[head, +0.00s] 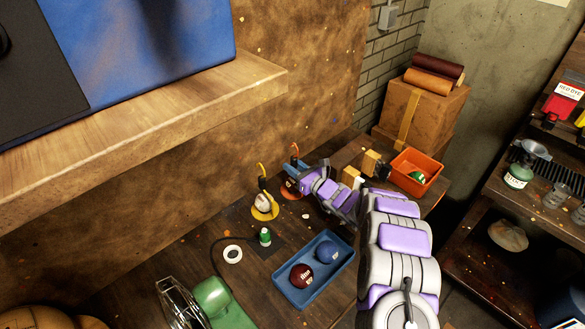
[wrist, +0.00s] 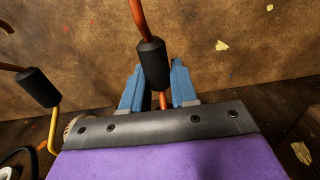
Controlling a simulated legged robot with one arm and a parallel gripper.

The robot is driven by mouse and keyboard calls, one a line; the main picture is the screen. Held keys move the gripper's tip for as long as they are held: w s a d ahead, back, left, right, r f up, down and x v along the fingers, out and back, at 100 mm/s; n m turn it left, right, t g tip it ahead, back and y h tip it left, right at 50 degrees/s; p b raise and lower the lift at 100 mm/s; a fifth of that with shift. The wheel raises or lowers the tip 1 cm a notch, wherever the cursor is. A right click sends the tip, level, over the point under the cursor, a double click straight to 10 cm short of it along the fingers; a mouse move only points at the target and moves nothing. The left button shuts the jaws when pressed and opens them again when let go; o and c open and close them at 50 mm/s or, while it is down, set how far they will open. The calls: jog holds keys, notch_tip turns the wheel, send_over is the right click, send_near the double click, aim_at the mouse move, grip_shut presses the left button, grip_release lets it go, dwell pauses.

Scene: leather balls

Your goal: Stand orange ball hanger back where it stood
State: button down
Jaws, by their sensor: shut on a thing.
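The orange ball hanger (head: 295,149) has an orange rod with a hooked top. In the wrist view its black sleeve (wrist: 152,62) sits between the two blue fingers. My gripper (head: 296,168) is shut on this sleeve, and the hanger looks about upright; it also shows in the wrist view (wrist: 156,78). An orange disc (head: 287,191) shows low beside my gripper on the bench. A dark ball seems to sit there, partly hidden by my gripper. I cannot tell whether the hanger's foot touches the bench.
A yellow ball hanger (head: 260,171) with a pale ball stands close at left; its black sleeve (wrist: 40,88) shows in the wrist view. A blue tray (head: 284,296) holds two balls. An orange bin (head: 418,163) and wooden blocks (head: 370,162) lie right. The wall is close behind.

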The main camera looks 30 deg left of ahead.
jog(key=shift+r, duration=0.1)
jog(key=c, duration=1.3)
grip_release()
jog(key=o, duration=0.4)
jog(key=shift+a+f, duration=0.25)
jog(key=shift+a, duration=0.1)
jog(key=shift+o, duration=0.2)
jog(key=shift+d+r, duration=0.2)
jog(key=shift+d, duration=0.2)
jog(key=p+v, duration=0.1)
jog(key=v, duration=1)
jog(key=shift+d+p, duration=0.25)
jog(key=shift+p, duration=0.1)
jog(key=shift+s+r, duration=0.1)
jog(key=shift+s, duration=0.05)
